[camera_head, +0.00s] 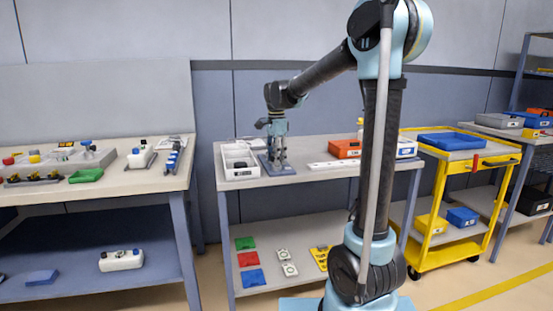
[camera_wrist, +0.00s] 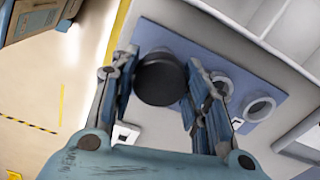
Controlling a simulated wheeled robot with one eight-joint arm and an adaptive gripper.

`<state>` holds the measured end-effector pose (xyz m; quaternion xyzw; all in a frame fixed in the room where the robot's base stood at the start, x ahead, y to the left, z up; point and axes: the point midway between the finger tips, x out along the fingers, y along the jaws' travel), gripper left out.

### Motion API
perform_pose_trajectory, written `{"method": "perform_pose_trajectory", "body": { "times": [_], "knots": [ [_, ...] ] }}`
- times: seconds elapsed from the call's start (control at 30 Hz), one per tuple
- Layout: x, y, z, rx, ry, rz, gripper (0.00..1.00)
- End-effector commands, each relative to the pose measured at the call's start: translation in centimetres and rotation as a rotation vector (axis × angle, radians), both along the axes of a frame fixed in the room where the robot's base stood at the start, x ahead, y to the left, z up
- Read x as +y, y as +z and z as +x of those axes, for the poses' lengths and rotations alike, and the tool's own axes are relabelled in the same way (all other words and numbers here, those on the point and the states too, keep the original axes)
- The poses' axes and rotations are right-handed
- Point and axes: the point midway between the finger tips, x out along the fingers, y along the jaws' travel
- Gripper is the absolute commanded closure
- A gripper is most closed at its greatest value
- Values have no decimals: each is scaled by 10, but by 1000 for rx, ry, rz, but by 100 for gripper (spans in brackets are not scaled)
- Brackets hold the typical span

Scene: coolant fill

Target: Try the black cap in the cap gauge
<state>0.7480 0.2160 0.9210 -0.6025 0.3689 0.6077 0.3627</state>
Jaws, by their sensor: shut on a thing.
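The black cap (camera_wrist: 160,80) is between the two fingers of my gripper (camera_wrist: 162,66) in the wrist view, and they are shut on it. The cap gauge appears to be the blue-grey plate (camera_wrist: 267,80) under the cap. Two pale rings show on it to the right of the cap, a nearer one (camera_wrist: 258,108) and one partly behind the right finger. I cannot tell whether the cap touches the plate or sits in a ring. In the head view my gripper (camera_head: 277,153) points down over the plate (camera_head: 282,171), and the cap is too small to make out.
A white compartment tray (camera_head: 239,174) stands just left of the plate on the middle table. A flat white strip (camera_head: 328,165) and an orange box (camera_head: 344,149) lie to the right. The left bench (camera_head: 110,188) holds several small parts. A yellow cart (camera_head: 412,198) stands at right.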

Motion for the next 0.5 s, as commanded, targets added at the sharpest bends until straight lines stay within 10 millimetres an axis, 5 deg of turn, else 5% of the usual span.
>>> {"method": "perform_pose_trajectory", "body": {
  "times": [0.5],
  "knots": [
    [0, -7, 0, 0, 0, 0, 73]
  ]
}}
